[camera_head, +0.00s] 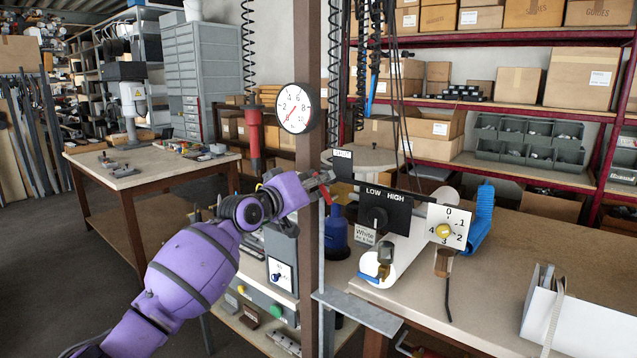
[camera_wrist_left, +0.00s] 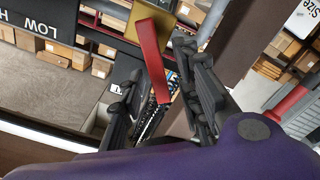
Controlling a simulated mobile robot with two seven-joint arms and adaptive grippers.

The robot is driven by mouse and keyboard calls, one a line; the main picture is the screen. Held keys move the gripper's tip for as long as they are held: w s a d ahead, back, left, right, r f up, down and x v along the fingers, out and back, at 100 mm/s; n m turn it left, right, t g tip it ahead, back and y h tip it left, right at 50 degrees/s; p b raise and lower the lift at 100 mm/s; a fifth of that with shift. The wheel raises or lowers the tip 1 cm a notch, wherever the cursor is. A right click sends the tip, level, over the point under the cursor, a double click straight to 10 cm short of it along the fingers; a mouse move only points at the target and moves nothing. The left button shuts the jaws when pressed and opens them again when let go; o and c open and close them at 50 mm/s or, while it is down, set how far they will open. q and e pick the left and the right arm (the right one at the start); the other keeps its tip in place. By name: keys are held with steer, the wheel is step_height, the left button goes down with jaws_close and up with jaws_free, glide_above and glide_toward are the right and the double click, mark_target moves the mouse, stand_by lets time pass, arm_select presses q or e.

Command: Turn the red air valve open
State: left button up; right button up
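The red air valve's handle (camera_wrist_left: 153,55) is a flat red lever in the left wrist view, with a brass-coloured block (camera_wrist_left: 151,24) behind its upper end. The lever reaches down between the fingers of my left gripper (camera_wrist_left: 156,72). The fingers are apart, with a visible gap on the left side; I cannot tell whether the right finger touches the lever. In the head view my purple left arm comes from the lower left, and its gripper (camera_head: 318,184) is at the brown post. A little red shows there, but the valve is mostly hidden. My right gripper is not in view.
A pressure gauge (camera_head: 294,108) is on the brown post (camera_head: 313,50) above my gripper. Right of it are the LOW/HIGH switch panel (camera_head: 375,208) and a numbered dial plate (camera_head: 449,226). A red-handled tool (camera_head: 253,135) hangs to the left. A workbench (camera_head: 540,275) stands right.

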arm_select(q)
steer(key=v, duration=1.2)
steer(key=shift+c, duration=0.3)
